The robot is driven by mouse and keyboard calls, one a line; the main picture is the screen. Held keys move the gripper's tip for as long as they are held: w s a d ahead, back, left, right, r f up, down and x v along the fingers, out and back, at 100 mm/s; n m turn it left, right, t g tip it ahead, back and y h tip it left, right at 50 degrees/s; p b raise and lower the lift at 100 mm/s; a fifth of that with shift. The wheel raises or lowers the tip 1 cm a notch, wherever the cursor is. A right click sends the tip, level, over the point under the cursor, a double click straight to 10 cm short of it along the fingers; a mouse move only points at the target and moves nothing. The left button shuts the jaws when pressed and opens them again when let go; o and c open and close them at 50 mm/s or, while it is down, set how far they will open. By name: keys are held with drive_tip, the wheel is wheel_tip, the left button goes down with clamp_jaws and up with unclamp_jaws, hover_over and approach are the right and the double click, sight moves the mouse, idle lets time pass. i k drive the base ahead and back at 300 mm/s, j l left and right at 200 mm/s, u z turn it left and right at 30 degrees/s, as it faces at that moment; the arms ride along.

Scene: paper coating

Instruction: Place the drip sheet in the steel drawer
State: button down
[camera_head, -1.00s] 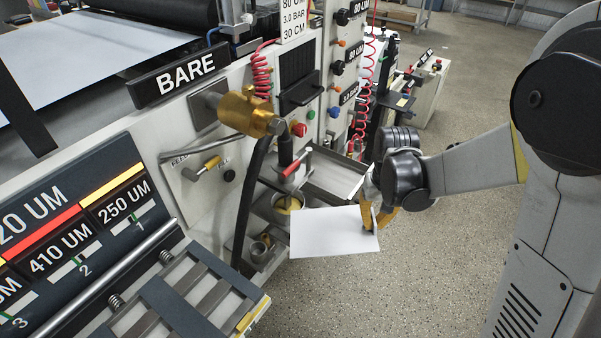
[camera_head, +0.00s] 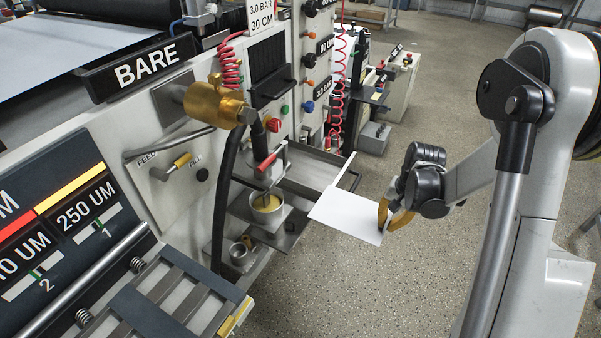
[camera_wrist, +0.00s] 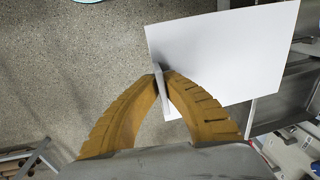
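The drip sheet (camera_head: 345,217) is a plain white rectangle, held out in the air over the floor. My gripper (camera_head: 386,215) has its yellow fingers closed on the sheet's right edge. In the wrist view the fingertips (camera_wrist: 163,76) meet on a thin grey strip at the edge of the white sheet (camera_wrist: 225,50). The steel drawer (camera_head: 309,171) is a shallow grey tray standing out from the machine, behind the sheet in the head view. The sheet overlaps the drawer's near front end in that picture; I see no clear contact. Steel trays also show at the wrist view's right (camera_wrist: 296,84).
A cup of yellow liquid (camera_head: 267,203) stands on a lower tray left of the sheet. The speckled floor (camera_head: 330,290) is clear in front.

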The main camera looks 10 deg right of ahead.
sight(300, 168)
drive_tip(key=i, duration=1)
